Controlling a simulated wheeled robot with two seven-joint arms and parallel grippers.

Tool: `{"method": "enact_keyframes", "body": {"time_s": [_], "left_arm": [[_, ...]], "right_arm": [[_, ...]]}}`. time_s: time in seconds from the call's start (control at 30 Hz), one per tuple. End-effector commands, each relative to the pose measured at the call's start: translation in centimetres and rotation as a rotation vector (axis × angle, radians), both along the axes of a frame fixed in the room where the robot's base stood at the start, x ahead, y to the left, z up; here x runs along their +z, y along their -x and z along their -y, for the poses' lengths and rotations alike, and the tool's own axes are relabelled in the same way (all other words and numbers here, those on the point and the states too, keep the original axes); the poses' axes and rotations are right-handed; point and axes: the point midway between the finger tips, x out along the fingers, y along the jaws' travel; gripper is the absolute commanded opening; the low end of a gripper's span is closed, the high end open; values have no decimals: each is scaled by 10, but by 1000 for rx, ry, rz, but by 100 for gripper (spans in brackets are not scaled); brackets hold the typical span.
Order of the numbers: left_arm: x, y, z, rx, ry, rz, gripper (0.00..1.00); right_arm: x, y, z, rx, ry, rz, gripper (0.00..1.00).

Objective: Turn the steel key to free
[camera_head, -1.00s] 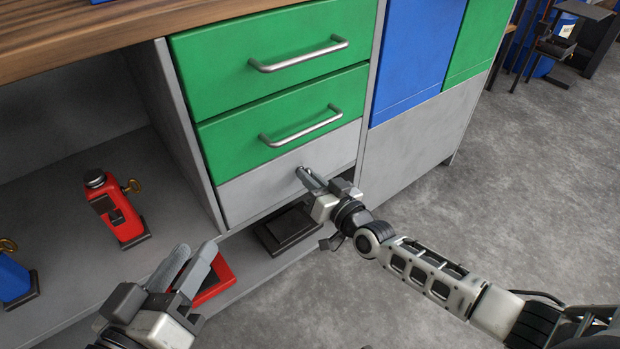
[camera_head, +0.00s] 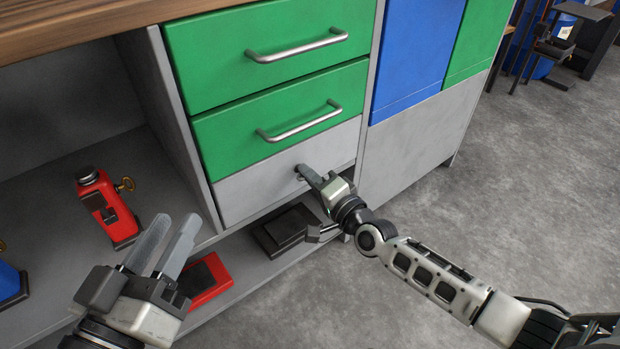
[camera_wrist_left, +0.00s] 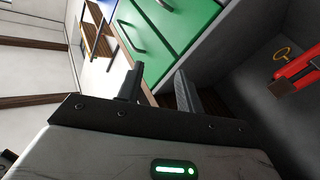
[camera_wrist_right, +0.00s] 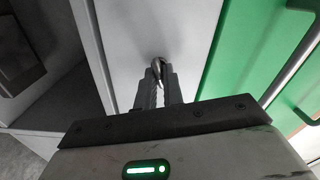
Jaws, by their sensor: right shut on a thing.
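The steel key (camera_wrist_right: 157,64) sits in the lock of the grey panel (camera_head: 265,183) below the two green drawers. My right gripper (camera_wrist_right: 159,80) is shut on the key's grip, with its fingers pointing straight at the panel. In the head view the right gripper (camera_head: 308,173) covers most of the key, so its exact angle is hard to read. My left gripper (camera_head: 171,222) is open and empty, in front of the lower shelf at the left; its spread fingers also show in the left wrist view (camera_wrist_left: 157,80).
A red block-shaped device (camera_head: 107,212) with a brass key (camera_head: 125,184) stands on the grey shelf. A blue one (camera_head: 10,282) is at the left edge. A red-framed pad (camera_head: 207,277) and a dark pad (camera_head: 283,232) lie low. Drawer handles (camera_head: 297,47) stick out above.

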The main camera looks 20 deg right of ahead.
Motion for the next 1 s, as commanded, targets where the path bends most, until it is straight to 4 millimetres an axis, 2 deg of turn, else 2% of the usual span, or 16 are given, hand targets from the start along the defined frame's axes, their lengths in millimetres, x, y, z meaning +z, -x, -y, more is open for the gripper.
{"method": "enact_keyframes", "body": {"time_s": [0.4,0.6,1.0], "left_arm": [[16,-8,-4,22,-40,147,36],[23,-9,-4,26,-42,184,36],[22,-9,-4,23,-48,186,36]], "right_arm": [[-3,1,0,1,-226,-86,0],[-3,1,0,1,-267,-102,0],[-3,1,0,1,-278,-107,0]]}}
